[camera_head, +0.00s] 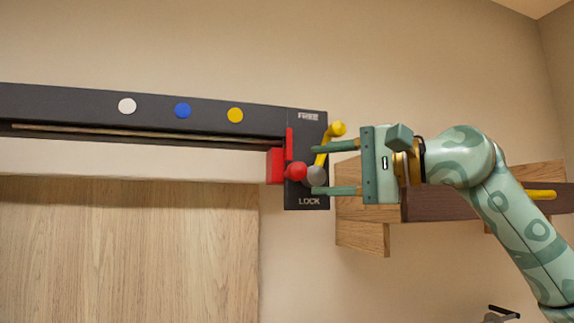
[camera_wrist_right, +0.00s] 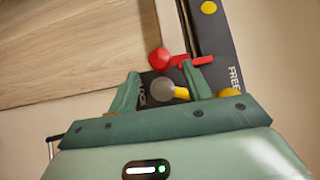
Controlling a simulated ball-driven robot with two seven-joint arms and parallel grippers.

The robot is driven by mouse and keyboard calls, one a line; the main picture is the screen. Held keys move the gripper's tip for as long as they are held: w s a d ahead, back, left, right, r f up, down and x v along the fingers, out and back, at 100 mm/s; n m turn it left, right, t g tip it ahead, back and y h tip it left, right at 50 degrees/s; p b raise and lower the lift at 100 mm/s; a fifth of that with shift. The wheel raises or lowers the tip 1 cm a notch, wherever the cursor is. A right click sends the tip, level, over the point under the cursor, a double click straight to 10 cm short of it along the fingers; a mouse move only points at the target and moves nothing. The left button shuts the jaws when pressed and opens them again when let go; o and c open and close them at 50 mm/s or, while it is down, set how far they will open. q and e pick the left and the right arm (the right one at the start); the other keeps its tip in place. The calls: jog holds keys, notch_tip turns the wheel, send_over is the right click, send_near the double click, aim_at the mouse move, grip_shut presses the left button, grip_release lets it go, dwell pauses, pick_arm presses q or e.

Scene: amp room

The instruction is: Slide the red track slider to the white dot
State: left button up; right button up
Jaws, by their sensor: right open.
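The black track (camera_head: 60,104) runs along the wall, with a white dot (camera_head: 127,106) toward its left part. The red slider (camera_head: 275,166) with its round red knob (camera_head: 296,171) is at the right end, and the knob shows in the right wrist view (camera_wrist_right: 158,60). A yellow lever (camera_head: 321,158) on a grey hub (camera_head: 316,175) slants up toward the FREE label, its ball (camera_head: 337,129) above my upper finger. My right gripper (camera_head: 314,168) is open, one finger above and one below the hub. In the wrist view the hub (camera_wrist_right: 162,88) shows between the fingers. My left gripper is out of view.
A blue dot (camera_head: 183,110) and a yellow dot (camera_head: 235,115) lie between the white dot and the slider. LOCK is marked below the hub. A wooden panel (camera_head: 130,250) is below the track. A wooden shelf piece (camera_head: 362,235) is behind my right gripper.

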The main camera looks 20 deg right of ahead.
aim_at(286, 173)
jog(key=p+x, duration=0.2)
jog(key=x, duration=0.5)
jog(key=shift+w+a, duration=0.2)
jog(key=shift+c, duration=0.2)
grip_shut()
jog(key=shift+f, duration=0.1)
